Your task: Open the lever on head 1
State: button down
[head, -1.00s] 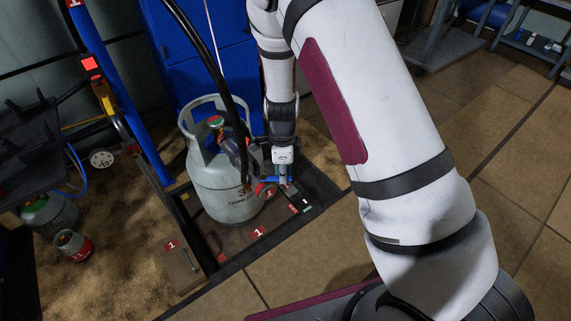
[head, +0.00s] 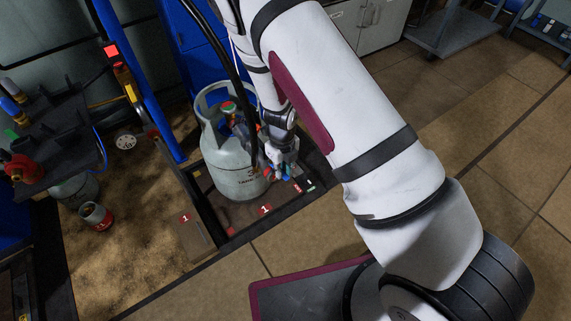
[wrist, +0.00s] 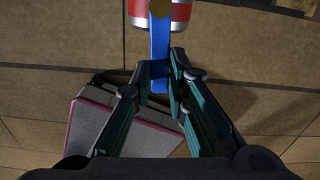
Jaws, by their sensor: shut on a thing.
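A blue lever (wrist: 159,40) runs down from a red and silver fitting (wrist: 160,12) at the top of the wrist view. My gripper (wrist: 167,72) has its fingertips closed around the lower end of this lever. In the head view my gripper (head: 282,168) is low beside the grey gas cylinder (head: 232,172), on its right side. The arm and the gripper hide much of the fitting there. The lever's exact angle is hard to tell in the head view.
The cylinder stands on a dark-framed scale platform (head: 228,213) with red labels marked 1. A black hose (head: 228,70) hangs past the cylinder. A blue post (head: 140,90) stands to the left. A small red and grey canister (head: 96,217) is farther left.

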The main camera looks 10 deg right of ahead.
jog(key=shift+s+a+m+p, duration=0.15)
jog(key=shift+a+m+p, duration=0.15)
jog(key=shift+m, duration=0.2)
jog(key=c, duration=1.6)
grip_release()
jog(key=shift+o, duration=0.2)
notch_tip(320, 180, up, 12)
